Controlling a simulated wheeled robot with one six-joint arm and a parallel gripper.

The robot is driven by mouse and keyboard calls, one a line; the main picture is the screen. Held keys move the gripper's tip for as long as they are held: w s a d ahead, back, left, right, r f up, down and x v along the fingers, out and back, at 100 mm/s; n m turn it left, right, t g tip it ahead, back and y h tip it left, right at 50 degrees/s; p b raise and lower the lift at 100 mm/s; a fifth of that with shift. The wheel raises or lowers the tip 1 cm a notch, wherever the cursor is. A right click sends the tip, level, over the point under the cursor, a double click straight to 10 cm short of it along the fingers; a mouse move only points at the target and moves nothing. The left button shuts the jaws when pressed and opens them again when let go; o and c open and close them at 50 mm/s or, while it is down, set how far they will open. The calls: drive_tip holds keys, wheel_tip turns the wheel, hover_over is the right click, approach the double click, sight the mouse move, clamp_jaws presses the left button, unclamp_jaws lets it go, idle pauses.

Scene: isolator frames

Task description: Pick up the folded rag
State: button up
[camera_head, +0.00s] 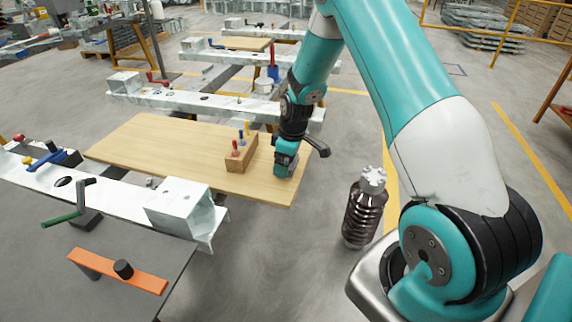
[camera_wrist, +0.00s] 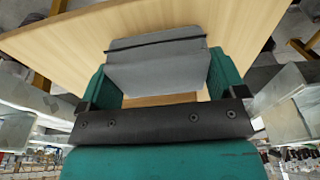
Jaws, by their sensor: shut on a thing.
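The folded rag (camera_wrist: 158,58) is a grey, flat-sided bundle with a dark line along its upper part in the wrist view. My gripper (camera_wrist: 163,76) has its two green fingers at the left and right sides of the rag and is shut on it. In the head view my gripper (camera_head: 285,165) points down over the right part of a light wooden board (camera_head: 150,145). I cannot clearly make out the rag there. Whether the rag still touches the board cannot be told.
A wooden block (camera_head: 241,156) with red, blue and yellow pegs stands on the board just left of my gripper. Grey metal beams (camera_head: 190,105) lie behind, and a metal beam end (camera_head: 185,208) is in front. A dark ribbed insulator (camera_head: 364,210) stands on the right.

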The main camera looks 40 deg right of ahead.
wheel_tip(320, 180, up, 19)
drive_tip(key=shift+f, duration=0.15)
